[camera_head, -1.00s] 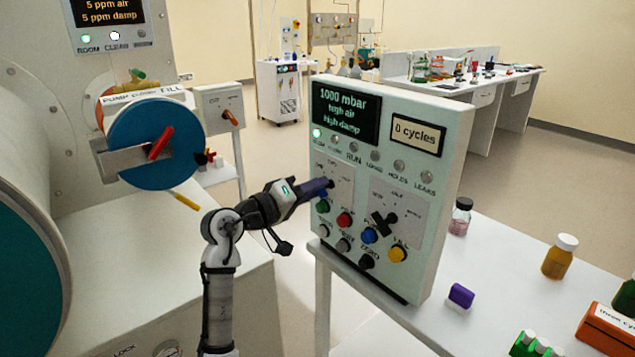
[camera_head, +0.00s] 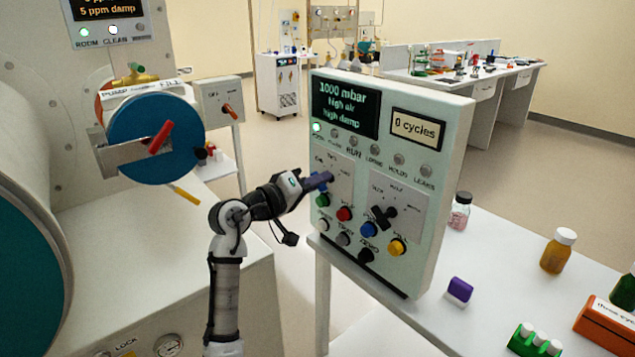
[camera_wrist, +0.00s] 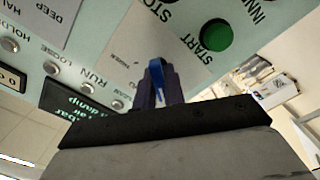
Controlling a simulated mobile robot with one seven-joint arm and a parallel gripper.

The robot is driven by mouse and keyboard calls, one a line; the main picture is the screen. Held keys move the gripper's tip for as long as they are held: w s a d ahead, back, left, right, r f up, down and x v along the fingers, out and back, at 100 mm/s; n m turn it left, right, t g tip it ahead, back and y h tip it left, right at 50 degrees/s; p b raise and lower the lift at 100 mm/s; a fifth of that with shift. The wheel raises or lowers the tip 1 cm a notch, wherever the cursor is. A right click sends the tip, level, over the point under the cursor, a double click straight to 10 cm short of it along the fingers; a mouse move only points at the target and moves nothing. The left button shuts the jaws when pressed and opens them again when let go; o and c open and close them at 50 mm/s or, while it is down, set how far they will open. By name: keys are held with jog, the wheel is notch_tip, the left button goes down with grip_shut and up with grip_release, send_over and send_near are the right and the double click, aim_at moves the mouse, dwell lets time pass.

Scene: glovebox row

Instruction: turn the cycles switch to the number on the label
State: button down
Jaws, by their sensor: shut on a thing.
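The pale green control panel (camera_head: 455,170) stands upright on the white table, its display reading 0 cycles (camera_head: 415,126). My gripper (camera_head: 322,182) is at the panel's left dial plate (camera_head: 340,172), shut on a blue knob, which shows between the dark fingers in the wrist view (camera_wrist: 156,72). The fingers hide most of the knob, and I cannot read where it points. A black knob (camera_head: 383,216) sits on the right dial plate, apart from my gripper. An orange box (camera_head: 592,318) at the lower right bears a white label starting "three cyc", cut by the picture edge.
Coloured buttons, such as the green START button (camera_wrist: 216,36), lie close to my gripper. A purple-and-white block (camera_head: 459,291), amber bottle (camera_head: 558,252) and green rack (camera_head: 535,342) stand right of the panel. A blue round door (camera_head: 150,140) is at left.

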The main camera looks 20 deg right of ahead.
jog(key=shift+f, duration=0.1)
jog(key=m+b, duration=0.2)
jog(key=b, duration=0.1)
jog(key=shift+f+m, duration=0.1)
jog(key=shift+m, duration=0.2)
jog(key=m+b, duration=0.2)
jog(key=b, duration=0.1)
jog(key=m+b, duration=0.1)
jog(key=m, duration=0.1)
jog(key=shift+r+b, duration=0.25)
jog(key=shift+b, duration=0.1)
jog(key=shift+m, duration=0.3)
jog(key=c, duration=1.5)
grip_release()
jog(key=shift+s, duration=0.1)
jog(key=b+v, duration=0.2)
jog(key=v, duration=1.1)
jog(key=shift+s+a+r, duration=0.1)
jog(key=shift+a, duration=0.3)
